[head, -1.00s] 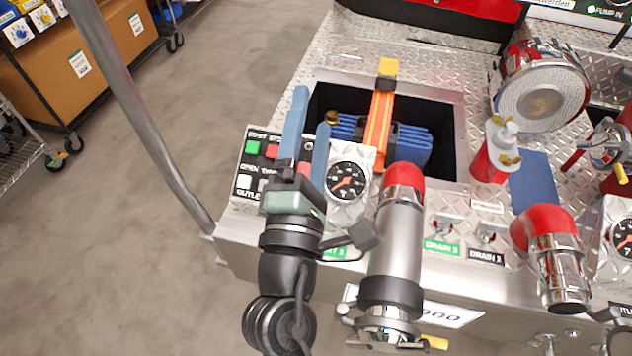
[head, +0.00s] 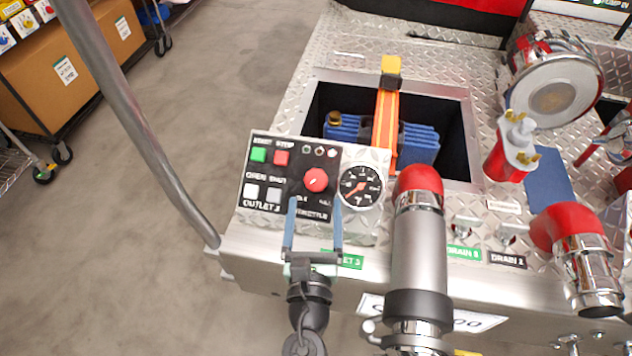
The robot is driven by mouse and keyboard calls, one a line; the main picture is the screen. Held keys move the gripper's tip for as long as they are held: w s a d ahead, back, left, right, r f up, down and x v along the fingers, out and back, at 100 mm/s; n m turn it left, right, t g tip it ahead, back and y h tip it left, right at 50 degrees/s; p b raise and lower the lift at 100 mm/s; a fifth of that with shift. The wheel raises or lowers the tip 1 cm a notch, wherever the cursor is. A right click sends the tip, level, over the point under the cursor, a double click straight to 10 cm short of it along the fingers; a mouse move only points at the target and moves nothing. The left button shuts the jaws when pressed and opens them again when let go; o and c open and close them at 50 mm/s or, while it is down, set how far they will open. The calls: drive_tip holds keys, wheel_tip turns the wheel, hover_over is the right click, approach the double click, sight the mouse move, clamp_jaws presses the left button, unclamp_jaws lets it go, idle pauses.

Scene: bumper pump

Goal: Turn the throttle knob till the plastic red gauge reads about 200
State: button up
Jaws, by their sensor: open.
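The red throttle knob (head: 316,180) sits on the black control panel (head: 262,178), above the THROTTLE label. The round gauge (head: 361,187) with a black face and a red needle is just right of the knob. Its needle points to the lower left; the numbers are too small to read. My gripper (head: 314,203) is open, with its two blue fingers pointing up the picture. The fingertips appear just below the knob, one to each side of the label. I cannot tell whether they touch the panel.
Green and red buttons (head: 269,156) and two white buttons (head: 262,193) are left of the knob. A silver pipe with a red elbow (head: 418,185) stands close right of the gauge. An open bay with blue containers (head: 420,144) lies behind.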

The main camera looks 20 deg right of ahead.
sight(316, 190)
drive_tip(key=shift+x, duration=2.8)
clamp_jaws()
